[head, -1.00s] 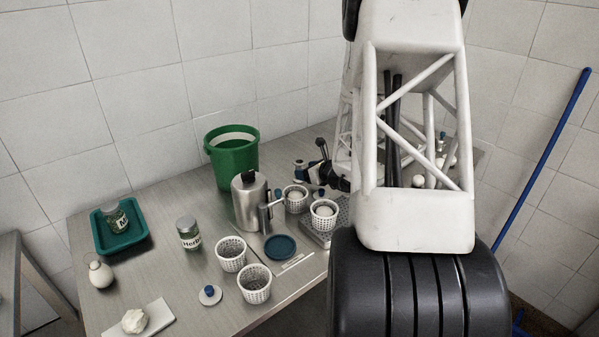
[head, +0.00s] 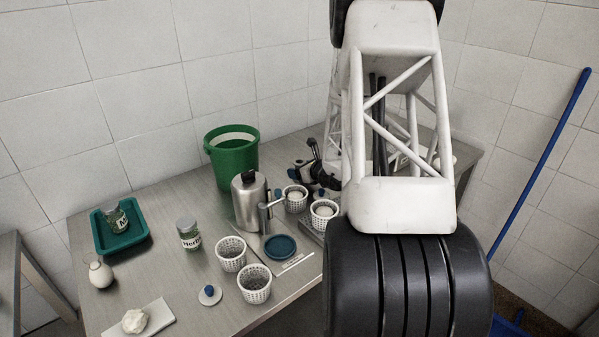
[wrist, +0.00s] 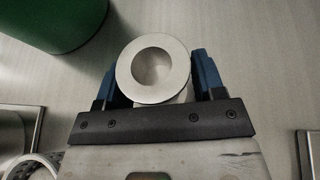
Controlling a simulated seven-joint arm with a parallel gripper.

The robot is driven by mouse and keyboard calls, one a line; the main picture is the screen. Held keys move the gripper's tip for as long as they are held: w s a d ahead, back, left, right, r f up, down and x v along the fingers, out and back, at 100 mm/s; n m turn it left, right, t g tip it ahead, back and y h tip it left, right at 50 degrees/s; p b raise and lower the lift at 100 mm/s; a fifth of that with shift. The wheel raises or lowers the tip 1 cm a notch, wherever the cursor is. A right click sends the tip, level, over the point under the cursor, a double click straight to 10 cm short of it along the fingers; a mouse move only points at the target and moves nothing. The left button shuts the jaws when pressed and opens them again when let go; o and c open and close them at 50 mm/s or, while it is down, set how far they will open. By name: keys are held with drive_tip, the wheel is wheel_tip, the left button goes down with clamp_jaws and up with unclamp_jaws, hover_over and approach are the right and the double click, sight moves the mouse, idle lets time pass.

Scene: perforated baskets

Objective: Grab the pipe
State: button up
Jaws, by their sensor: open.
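The pipe (wrist: 126,72) shows in the wrist view as a pale, thick ring with a round opening, seen nearly end-on. My gripper (wrist: 157,70) is open, with one blue finger on each side of the pipe. A narrow gap shows on the right; I cannot tell whether the left finger touches it. In the head view my gripper (head: 303,172) is low over the back of the table, behind the metal canister. I cannot make out the pipe clearly there.
The green bucket (head: 232,160) stands left of my gripper. The metal canister (head: 249,205) and perforated baskets (head: 323,222) stand in front of it. A teal tray (head: 120,238) with a jar is at the far left. Bare table lies between tray and bucket.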

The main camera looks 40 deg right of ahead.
drive_tip(key=c, duration=1.1)
drive_tip(key=shift+r, duration=0.15)
drive_tip(key=shift+r, duration=4.9)
